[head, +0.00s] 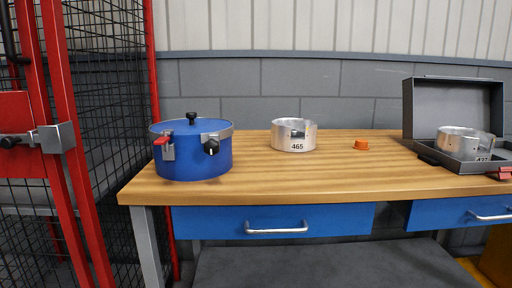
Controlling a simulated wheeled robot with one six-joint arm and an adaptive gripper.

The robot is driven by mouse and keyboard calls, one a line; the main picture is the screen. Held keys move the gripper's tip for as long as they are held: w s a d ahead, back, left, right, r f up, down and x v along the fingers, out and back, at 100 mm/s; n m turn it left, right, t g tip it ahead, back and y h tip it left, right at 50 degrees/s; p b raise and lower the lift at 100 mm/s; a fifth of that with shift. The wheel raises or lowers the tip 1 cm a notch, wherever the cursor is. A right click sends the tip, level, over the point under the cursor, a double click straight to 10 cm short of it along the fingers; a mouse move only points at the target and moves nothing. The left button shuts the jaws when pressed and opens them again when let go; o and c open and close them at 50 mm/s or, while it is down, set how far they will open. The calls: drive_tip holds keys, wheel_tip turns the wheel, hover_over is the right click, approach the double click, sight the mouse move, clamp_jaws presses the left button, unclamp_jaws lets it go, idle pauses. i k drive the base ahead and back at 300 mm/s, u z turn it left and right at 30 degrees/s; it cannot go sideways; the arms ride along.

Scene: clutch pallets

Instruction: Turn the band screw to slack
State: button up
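A blue round drum (196,166) stands upright at the left end of the wooden bench. On the band's front left is a bracket with a red lever (161,141). On its front right is a black knob (211,146), which appears to be the band screw; how tight it is cannot be told from here. A smaller black knob (191,117) stands on the lid. My gripper is not in view.
The wooden bench top (262,178) is clear in front. A silver ring marked 465 (294,145) and an orange cap (361,145) stand on it. An open grey case (455,103) holds another silver ring (462,139). A red mesh gate (75,150) borders the left.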

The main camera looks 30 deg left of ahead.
sight(211, 146)
drive_tip(key=z, duration=0.15)
drive_tip(key=i, duration=0.5)
drive_tip(key=u, duration=3.45)
drive_tip(key=k, duration=0.3)
drive_tip(key=z, duration=0.6)
